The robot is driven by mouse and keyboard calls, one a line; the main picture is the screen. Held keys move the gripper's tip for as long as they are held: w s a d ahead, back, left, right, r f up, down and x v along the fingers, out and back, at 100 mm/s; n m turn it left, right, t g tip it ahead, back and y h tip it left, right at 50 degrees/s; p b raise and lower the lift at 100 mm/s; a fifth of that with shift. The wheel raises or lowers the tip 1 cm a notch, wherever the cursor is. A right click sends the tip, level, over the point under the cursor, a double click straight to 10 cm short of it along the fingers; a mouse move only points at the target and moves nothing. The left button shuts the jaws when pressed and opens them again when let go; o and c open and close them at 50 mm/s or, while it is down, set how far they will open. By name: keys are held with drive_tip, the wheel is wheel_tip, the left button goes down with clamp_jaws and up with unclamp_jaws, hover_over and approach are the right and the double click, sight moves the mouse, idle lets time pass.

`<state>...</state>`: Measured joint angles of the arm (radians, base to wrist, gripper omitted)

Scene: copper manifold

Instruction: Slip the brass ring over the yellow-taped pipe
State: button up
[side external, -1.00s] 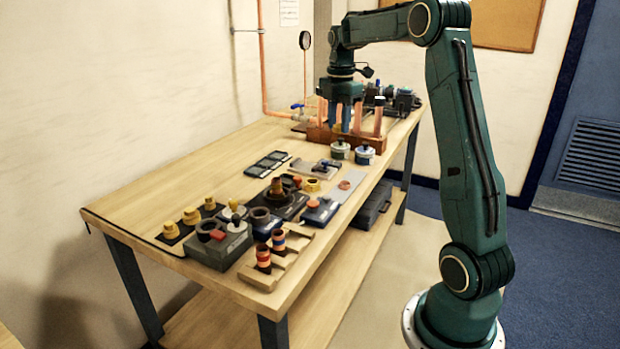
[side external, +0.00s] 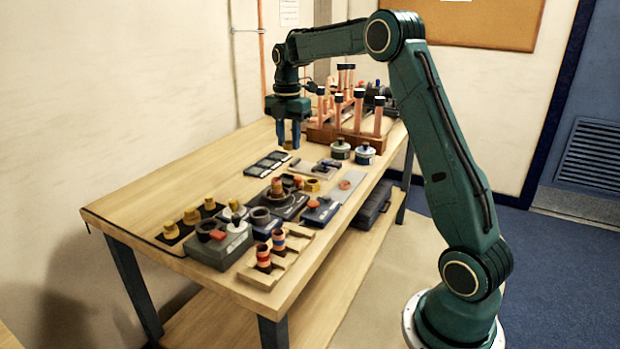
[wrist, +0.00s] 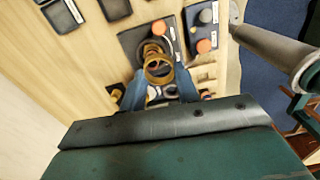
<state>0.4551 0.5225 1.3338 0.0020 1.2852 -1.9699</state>
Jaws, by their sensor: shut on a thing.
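My gripper (side external: 289,143) is above the table, left of the copper manifold, with its fingers pointing down. In the wrist view its blue fingers (wrist: 160,90) are shut on the brass ring (wrist: 158,69). The ring is held above the table, apart from the pipes. The manifold (side external: 322,134) is a copper-brown block at the far end of the table with several upright copper pipes (side external: 378,120), some with dark tops. I cannot make out yellow tape on any pipe at this size.
Two round tins (side external: 365,154) stand in front of the manifold. Dark flat trays (side external: 267,163) lie below and left of my gripper. Fittings, a grey block (side external: 222,246) and a wooden rack (side external: 275,264) crowd the near end. The table's left side is mostly bare.

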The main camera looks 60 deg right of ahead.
sight(275, 179)
drive_tip(key=shift+n, duration=0.5)
drive_tip(key=w+a, duration=0.1)
drive_tip(key=w+a+f, duration=0.1)
drive_tip(key=a, duration=0.1)
drive_tip(key=shift+w+a, duration=0.1)
drive_tip(key=shift+w, duration=0.25)
drive_tip(key=shift+f, duration=0.25)
drive_tip(key=shift+f, duration=2.95)
drive_tip(key=shift+f, duration=0.8)
drive_tip(key=o, duration=1.4)
drive_tip(key=shift+r, duration=0.1)
